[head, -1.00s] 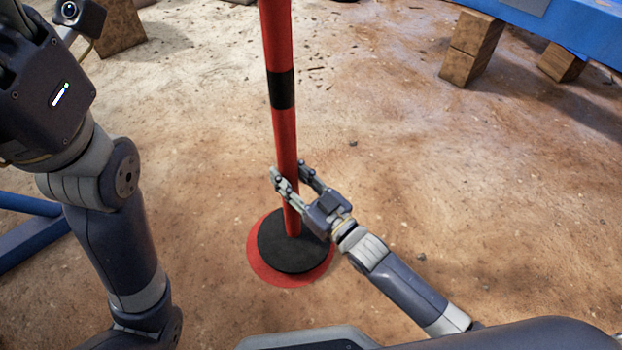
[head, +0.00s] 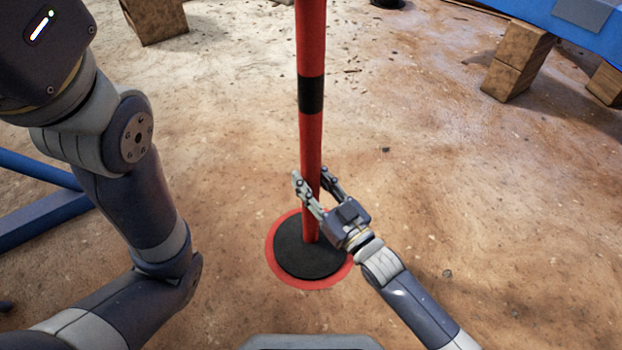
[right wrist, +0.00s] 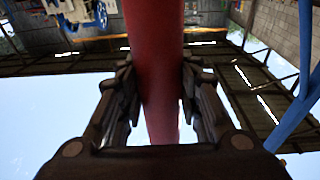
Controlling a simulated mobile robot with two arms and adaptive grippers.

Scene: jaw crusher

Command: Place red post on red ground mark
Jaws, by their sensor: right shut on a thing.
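The red post (head: 311,130) has a black band and a round black base (head: 308,262). It stands about upright, with its base over the red ground mark (head: 284,280). A rim of the mark shows around much of the base. I cannot tell whether a small gap lies beneath the base. My right gripper (head: 311,176) is shut on the lower part of the post, above the base. In the right wrist view its fingers (right wrist: 157,78) hold the post (right wrist: 156,40) from both sides. My left arm shows at left, but its gripper is out of view.
Wooden blocks (head: 519,60) support a blue structure (head: 545,16) at the upper right. Another wooden block (head: 155,18) stands at the upper left. A blue beam (head: 40,220) lies at the left edge. The dirt ground around the mark is mostly clear.

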